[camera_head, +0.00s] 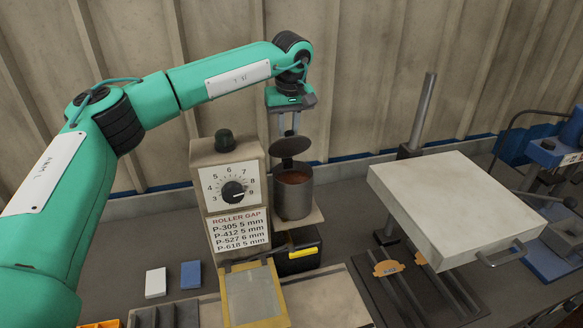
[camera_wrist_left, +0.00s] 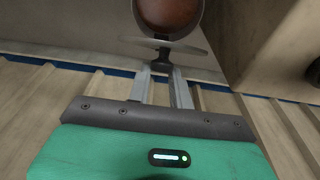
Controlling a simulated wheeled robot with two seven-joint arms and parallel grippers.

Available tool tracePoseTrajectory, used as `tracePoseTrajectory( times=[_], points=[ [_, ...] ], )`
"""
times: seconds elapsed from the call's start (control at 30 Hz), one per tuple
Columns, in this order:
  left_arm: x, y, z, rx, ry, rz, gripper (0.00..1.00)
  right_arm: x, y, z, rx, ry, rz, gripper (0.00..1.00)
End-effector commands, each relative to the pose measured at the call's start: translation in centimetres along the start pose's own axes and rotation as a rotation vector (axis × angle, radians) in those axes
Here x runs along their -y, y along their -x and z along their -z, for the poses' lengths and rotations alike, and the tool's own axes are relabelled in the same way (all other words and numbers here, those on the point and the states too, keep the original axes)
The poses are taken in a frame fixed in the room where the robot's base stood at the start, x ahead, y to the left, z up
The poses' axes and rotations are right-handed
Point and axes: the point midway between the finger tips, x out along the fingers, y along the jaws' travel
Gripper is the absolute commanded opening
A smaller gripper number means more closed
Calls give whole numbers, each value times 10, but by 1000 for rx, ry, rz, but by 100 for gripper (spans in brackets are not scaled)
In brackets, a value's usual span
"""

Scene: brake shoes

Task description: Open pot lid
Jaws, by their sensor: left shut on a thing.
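The pot (camera_head: 293,200) is a grey metal cylinder on a small shelf beside the dial box, with reddish-brown contents showing at its open top. Its dark round lid (camera_head: 290,147) is in the air just above the pot, apart from the rim. My left gripper (camera_head: 289,133) is above the lid, shut on its knob. In the left wrist view the fingers (camera_wrist_left: 161,78) close on the small dark knob (camera_wrist_left: 161,61); the lid (camera_wrist_left: 178,44) shows nearly edge-on, and the pot (camera_wrist_left: 140,14) with its brown contents lies beyond it. My right gripper is not in view.
The dial box (camera_head: 229,180) with a roller-gap label stands close left of the pot. A large pale press lid or plate (camera_head: 450,200) with a handle is at the right, before an upright post (camera_head: 423,110). White (camera_head: 155,282) and blue (camera_head: 190,275) blocks lie front left. A corrugated wall is behind.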

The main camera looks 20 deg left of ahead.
Motion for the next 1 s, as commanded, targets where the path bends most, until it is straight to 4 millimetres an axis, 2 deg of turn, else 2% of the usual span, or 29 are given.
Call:
tracePoseTrajectory(
  times=[0.53,1.0],
  points=[
    [0,4,13,59,2,0,6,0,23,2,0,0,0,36],
    [0,4,16,77,2,-2,5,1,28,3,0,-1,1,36]
  ],
)
